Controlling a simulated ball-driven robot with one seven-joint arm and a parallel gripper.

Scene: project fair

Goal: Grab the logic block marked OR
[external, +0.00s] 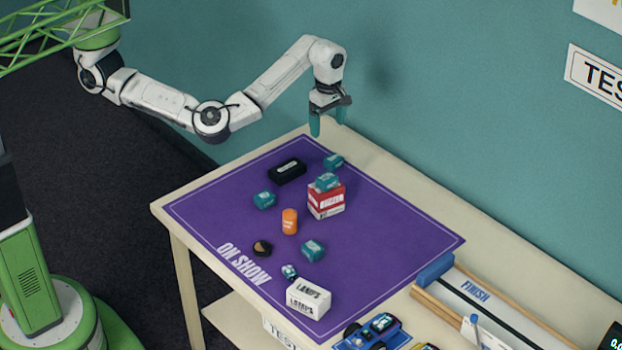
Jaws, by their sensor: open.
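Several teal logic blocks with small white labels lie on the purple mat (380,235). One teal block (333,161) is at the back, another teal block (264,200) is at the left, and a third teal block (313,249) is near the front. Another teal block (327,182) rests on top of a red and white box (326,203). The labels are too small to read, so I cannot tell which block is marked OR. My gripper (328,121) is open and empty, pointing down above the back of the table, apart from every block.
A black case (287,171), an orange canister (290,221), a dark round item (262,248), a small teal and white item (289,271) and a white lamps box (310,298) also stand on the mat. A wall runs behind the table. A wooden track (490,300) is at the right.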

